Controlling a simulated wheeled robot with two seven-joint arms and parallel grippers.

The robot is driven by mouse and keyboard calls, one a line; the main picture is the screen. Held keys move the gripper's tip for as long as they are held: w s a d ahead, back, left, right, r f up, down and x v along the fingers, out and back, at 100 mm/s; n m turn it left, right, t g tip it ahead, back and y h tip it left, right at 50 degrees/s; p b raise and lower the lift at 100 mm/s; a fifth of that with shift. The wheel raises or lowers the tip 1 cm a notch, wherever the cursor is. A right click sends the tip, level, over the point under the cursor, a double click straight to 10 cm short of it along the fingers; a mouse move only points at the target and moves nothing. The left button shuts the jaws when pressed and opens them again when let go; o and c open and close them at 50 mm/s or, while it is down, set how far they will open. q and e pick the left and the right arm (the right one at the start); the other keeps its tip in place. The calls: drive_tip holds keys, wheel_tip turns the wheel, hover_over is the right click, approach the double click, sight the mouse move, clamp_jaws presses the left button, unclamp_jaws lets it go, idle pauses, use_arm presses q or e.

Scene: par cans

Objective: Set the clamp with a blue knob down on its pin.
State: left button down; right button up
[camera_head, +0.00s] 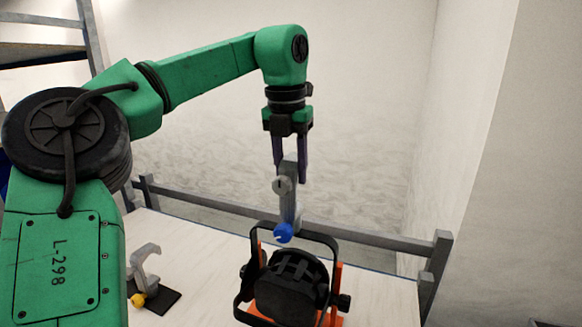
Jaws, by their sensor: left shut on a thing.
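My left gripper (291,160), on the green arm, points straight down and is shut on the grey clamp with a blue knob (287,195). The clamp hangs below the fingers, its blue knob at the bottom. In the picture the knob overlaps the top bar of the black yoke (316,234) around a black par can (291,287); I cannot tell whether they touch. I cannot make out the pin. My right gripper is not in view.
A second grey clamp, with a yellow knob (137,300), stands on a black plate (163,301) at the left of the pale table (380,298). The par can has an orange stand (337,279). A grey rail (385,237) runs along the table's back. The table right of the can is clear.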

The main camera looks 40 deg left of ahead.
use_arm(q)
drive_tip(key=shift+f, duration=0.4)
drive_tip(key=shift+c, duration=1.8)
unclamp_jaws()
